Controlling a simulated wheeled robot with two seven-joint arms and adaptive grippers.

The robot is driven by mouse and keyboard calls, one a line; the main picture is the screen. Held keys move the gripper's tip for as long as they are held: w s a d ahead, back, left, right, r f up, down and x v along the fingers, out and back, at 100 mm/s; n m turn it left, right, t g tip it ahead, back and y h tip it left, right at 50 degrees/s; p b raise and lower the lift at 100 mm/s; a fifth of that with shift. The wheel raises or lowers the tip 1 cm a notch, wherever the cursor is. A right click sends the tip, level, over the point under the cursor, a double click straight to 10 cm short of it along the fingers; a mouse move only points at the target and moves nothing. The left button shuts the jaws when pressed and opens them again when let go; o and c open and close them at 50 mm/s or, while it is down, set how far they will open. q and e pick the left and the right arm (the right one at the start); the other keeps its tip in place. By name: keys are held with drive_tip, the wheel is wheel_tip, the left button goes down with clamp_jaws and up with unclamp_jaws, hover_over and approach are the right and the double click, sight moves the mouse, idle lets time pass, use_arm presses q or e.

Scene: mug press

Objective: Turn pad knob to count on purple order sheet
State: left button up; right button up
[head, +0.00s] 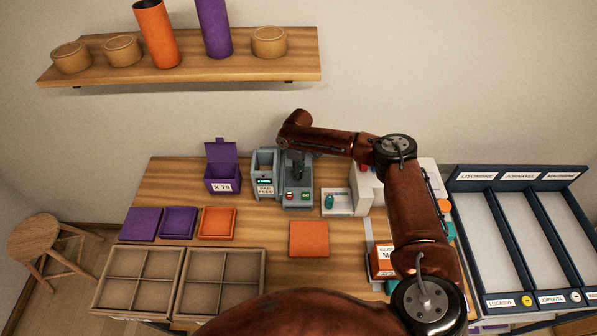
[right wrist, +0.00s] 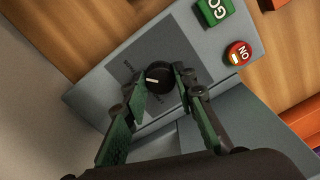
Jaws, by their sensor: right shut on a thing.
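The grey press machine (head: 298,200) stands at the back middle of the table, with a red button and a green GO button on its front. In the right wrist view its black round knob (right wrist: 156,76) has a pale pointer line and sits on a dark dial plate (right wrist: 182,62). In the head view the right gripper (head: 296,165) is dark and small over the press. I cannot make out a purple order sheet. My left gripper is not in view.
A PAD FEED box (head: 264,188) stands left of the press, and a purple box (head: 222,172) labelled X 79 further left. A white device (head: 338,205) is at the right. The GO button (right wrist: 214,11) and red ON button (right wrist: 238,53) lie close to my fingers.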

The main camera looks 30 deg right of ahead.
drive_tip(key=shift+c, duration=0.7)
drive_tip(key=shift+n, duration=0.3)
drive_tip(key=n+p, duration=0.1)
drive_tip(key=n, duration=0.2)
drive_tip(key=shift+n, duration=0.3)
drive_tip(key=n, duration=0.4)
drive_tip(key=shift+n+p, duration=0.3)
drive_tip(key=shift+p, duration=0.05)
drive_tip(key=n, duration=1.1)
drive_tip(key=shift+w+b, duration=0.1)
drive_tip(key=shift+b, duration=0.3)
drive_tip(key=o, duration=1.2)
drive_tip(key=shift+c, duration=0.2)
